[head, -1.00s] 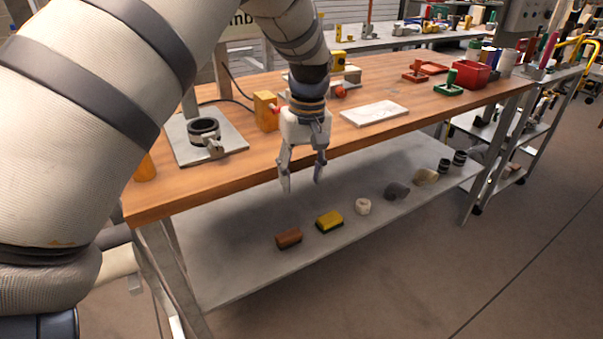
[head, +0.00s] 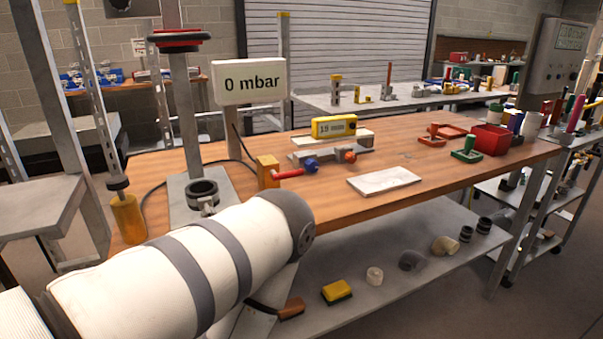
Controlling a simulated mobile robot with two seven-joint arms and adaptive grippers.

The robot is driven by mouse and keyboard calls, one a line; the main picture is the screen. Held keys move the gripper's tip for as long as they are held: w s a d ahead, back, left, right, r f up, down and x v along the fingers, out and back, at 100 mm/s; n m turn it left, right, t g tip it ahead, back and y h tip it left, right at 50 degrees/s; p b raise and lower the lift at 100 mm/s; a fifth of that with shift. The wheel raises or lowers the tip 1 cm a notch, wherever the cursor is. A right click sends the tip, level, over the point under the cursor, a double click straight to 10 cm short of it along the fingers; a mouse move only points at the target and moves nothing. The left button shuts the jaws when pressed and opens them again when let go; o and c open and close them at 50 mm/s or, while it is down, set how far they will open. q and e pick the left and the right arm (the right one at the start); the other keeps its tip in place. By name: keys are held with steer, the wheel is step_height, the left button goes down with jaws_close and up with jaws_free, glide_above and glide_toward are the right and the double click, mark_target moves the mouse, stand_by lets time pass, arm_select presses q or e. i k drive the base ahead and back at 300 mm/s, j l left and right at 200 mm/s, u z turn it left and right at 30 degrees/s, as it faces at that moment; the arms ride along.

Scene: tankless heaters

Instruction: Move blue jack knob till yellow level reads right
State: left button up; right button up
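The yellow level (head: 334,127) has a small display that seems to read 15 or 19, too small to be sure. It rests on the flat pale top of a low jack (head: 330,142) on the wooden bench. The blue knob (head: 311,165) is at the jack's front left, close to the tip of a red handle. An orange-red knob (head: 348,156) is at its front right. My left arm crosses the lower left of the head view, below and left of the jack. Its gripper is hidden. My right gripper is not in view.
An orange block (head: 268,171) with the red handle stands left of the jack. A white plate (head: 384,181) lies in front of it. A sign (head: 249,82) reads 0 mbar. A red bin (head: 491,139) is at right. The front right bench top is largely clear.

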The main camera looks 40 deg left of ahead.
mark_target(311, 165)
steer(key=i+l+u, duration=0.75)
steer(key=u, duration=0.15)
steer(key=i+l+u, duration=0.15)
steer(key=l+u, duration=0.15)
steer(key=l, duration=0.15)
steer(key=i+l+u, duration=0.1)
steer(key=l+u, duration=0.2)
steer(key=i+l+u, duration=0.1)
steer(key=l+u, duration=0.2)
steer(key=l, duration=0.25)
steer(key=l+u, duration=0.3)
steer(key=l, duration=0.15)
